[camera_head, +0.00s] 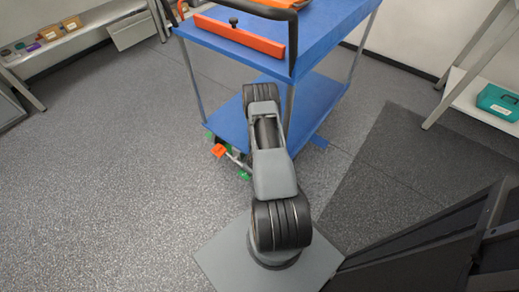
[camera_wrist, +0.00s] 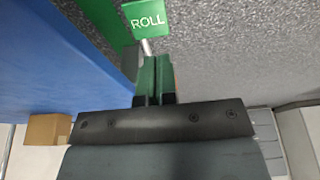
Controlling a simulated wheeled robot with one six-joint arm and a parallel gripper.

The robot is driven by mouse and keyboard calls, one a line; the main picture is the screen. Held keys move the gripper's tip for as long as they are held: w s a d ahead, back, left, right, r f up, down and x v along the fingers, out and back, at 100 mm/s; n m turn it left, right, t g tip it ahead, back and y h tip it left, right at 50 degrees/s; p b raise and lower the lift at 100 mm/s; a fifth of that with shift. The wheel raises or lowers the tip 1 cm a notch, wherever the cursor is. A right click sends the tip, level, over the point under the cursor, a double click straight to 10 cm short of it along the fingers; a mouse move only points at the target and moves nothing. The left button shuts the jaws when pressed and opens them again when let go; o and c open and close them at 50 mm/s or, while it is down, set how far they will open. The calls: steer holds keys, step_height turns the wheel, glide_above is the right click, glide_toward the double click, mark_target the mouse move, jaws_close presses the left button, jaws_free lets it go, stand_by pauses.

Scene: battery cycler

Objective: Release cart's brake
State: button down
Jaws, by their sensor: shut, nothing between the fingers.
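The blue cart (camera_head: 318,112) stands ahead of me, with a blue lower shelf. Low at its near left corner is a pedal bar with an orange plate (camera_head: 218,150) at one end and a green plate (camera_head: 244,175) at the other. In the wrist view the green plate reads ROLL (camera_wrist: 147,20). My gripper (camera_wrist: 155,62) is shut and empty, its fingertips close to the ROLL plate's bar; whether they touch I cannot tell. An orange sliver shows beside the fingers. In the head view my arm hides the gripper.
An orange bar (camera_head: 240,37) and a black handle (camera_head: 262,10) are on the cart top. A shelf with small items (camera_head: 45,42) stands at the back left. A teal case (camera_head: 498,102) sits on a right shelf. The floor left of the cart is clear.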

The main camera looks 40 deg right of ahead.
steer(key=s+r+m+g+p, duration=0.1)
steer(key=s+r+g+p, duration=0.1)
steer(key=r, duration=0.8)
steer(key=s+r+m+g+h+p, duration=0.1)
steer(key=s+r, duration=0.4)
steer(key=r, duration=0.6)
steer(key=shift+a+r+m+g+h+p, duration=0.25)
steer(key=shift+m+g+p, duration=0.25)
steer(key=shift+g+p, duration=0.8)
steer(key=shift+d, duration=0.1)
